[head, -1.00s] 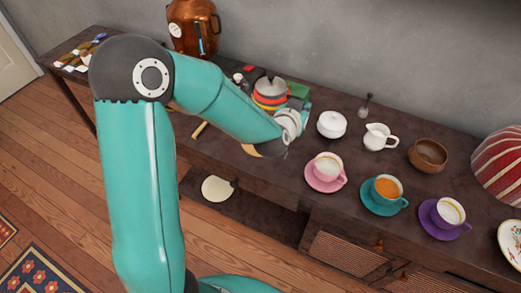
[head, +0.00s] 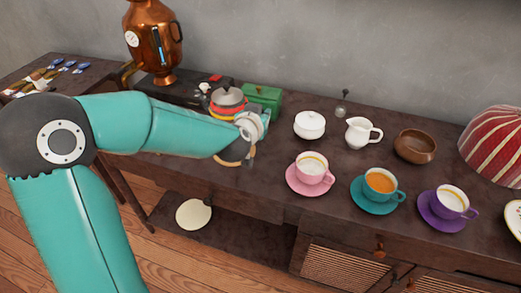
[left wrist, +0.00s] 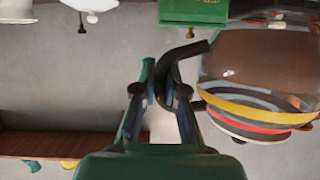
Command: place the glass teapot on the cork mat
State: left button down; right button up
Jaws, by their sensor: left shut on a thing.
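The glass teapot (head: 227,107) shows partly behind my left gripper in the head view, with a grey lid and red-orange bands. In the left wrist view the teapot (left wrist: 255,70) appears upside down at the right, with its black handle (left wrist: 172,58) between the fingers. My left gripper (left wrist: 163,88) is shut on that handle; in the head view the gripper (head: 248,128) is beside the teapot. I cannot tell whether the teapot touches the table. A tan curved edge (head: 250,157), probably the cork mat, shows below the gripper, mostly hidden. My right gripper is not in view.
A green box (head: 263,96) stands close behind the teapot. A copper urn (head: 153,42) is at the back left. A white lidded bowl (head: 309,125) and a pink cup (head: 312,168) stand to the right. More cups line the front.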

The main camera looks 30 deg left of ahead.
pick_arm(q)
notch_tip(320, 180, down, 10)
jog(key=b, duration=0.2)
jog(key=shift+b, duration=0.4)
jog(key=c, duration=1.7)
grip_release()
jog(key=o, duration=0.5)
jog(key=shift+s, duration=0.1)
jog(key=shift+v, duration=5.95)
